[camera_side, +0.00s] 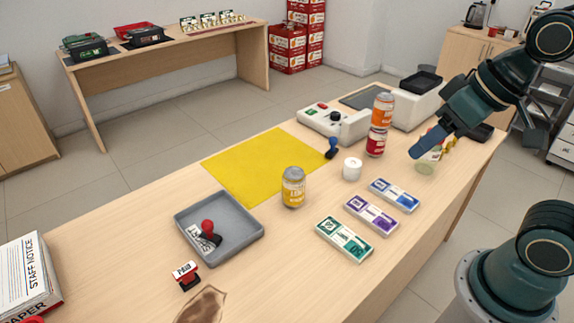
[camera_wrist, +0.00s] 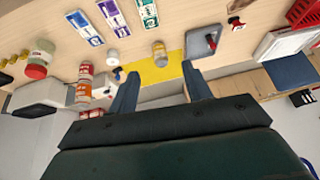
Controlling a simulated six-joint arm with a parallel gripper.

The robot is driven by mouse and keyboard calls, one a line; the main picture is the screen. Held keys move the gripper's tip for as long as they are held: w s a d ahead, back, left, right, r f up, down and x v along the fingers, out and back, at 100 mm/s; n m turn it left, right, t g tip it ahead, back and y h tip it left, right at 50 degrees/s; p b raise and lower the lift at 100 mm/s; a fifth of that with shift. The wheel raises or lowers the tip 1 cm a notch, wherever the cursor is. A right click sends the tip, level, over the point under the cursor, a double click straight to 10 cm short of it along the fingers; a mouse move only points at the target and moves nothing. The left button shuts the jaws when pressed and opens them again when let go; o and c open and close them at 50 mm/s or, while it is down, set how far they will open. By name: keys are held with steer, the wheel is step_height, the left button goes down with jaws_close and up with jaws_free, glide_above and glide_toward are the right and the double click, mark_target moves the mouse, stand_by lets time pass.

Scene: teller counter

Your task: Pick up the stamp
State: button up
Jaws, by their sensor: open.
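A stamp with a red ball knob (camera_side: 207,227) stands in a shallow grey tray (camera_side: 262,228); it shows small and blurred in the wrist view (camera_wrist: 211,40). A small red and black stamp-like item (camera_side: 187,275) lies in front of the tray. My gripper (camera_side: 424,148) is open and empty, raised over the right end of the counter, well away from the tray. The wrist view shows both fingers (camera_wrist: 159,88) apart.
A yellow can (camera_side: 293,187), white cup (camera_side: 352,168), stacked orange and red cans (camera_side: 382,110) and a jar (camera_side: 425,166) stand on the counter. Banknote bundles (camera_side: 371,215) lie in front. A white machine (camera_side: 330,119) is behind.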

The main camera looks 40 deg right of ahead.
steer(key=w+a+f+m+g+y, duration=0.2)
steer(key=w+a+f+y, duration=0.3)
steer(key=a, duration=0.5)
steer(key=w+a+f+m+g+y, duration=0.2)
steer(key=w+a+f, duration=0.3)
steer(key=a+f, duration=0.3)
steer(key=s+a+f+m+g+y, duration=0.1)
steer(key=a+f+m+y, duration=0.4)
steer(key=a+f+m, duration=0.9)
steer(key=shift+s+a+f+y, duration=0.3)
steer(key=shift+s+a+f, duration=0.1)
steer(key=shift+s, duration=0.25)
steer(key=shift+x, duration=4.25)
steer(key=shift+x, duration=2.6)
